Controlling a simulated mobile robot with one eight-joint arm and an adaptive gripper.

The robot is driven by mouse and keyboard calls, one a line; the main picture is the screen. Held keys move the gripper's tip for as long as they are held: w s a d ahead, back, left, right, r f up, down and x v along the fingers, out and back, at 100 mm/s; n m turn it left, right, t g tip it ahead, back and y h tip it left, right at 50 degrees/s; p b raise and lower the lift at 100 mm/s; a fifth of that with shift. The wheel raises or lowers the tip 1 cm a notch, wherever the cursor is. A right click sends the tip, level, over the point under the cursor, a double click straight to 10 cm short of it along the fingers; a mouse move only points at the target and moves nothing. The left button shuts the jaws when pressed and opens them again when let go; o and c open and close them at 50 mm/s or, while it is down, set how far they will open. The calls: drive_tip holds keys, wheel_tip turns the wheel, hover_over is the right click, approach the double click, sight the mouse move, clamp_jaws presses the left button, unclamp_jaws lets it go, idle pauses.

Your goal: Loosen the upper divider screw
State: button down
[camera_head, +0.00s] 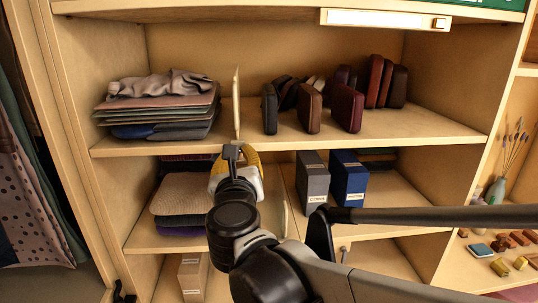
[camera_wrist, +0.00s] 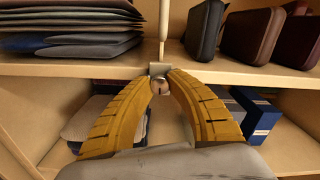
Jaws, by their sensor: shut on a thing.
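The upper divider (camera_head: 237,105) is a thin pale upright board on the upper shelf, between the folded clothes and the dark cases. In the wrist view the divider (camera_wrist: 164,22) rises above a small metal clamp bracket (camera_wrist: 159,69) at the shelf's front edge. The round upper divider screw (camera_wrist: 159,87) sits below the bracket. My gripper (camera_wrist: 160,84) has its two yellow fingers shut on the screw from both sides, just under the shelf edge. In the head view my gripper (camera_head: 237,158) partly shows behind my arm, and the screw is hidden.
Folded clothes (camera_head: 160,105) lie left of the divider, and several dark cases (camera_head: 312,111) stand to its right. The lower shelf holds folded fabric (camera_head: 180,194), a grey box (camera_head: 313,180) and a blue box (camera_head: 349,178). The shelf board (camera_wrist: 80,70) lies close above my fingers.

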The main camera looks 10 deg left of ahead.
drive_tip(key=c, duration=1.2)
unclamp_jaws()
drive_tip(key=v, duration=1.2)
drive_tip(key=shift+f, duration=0.1)
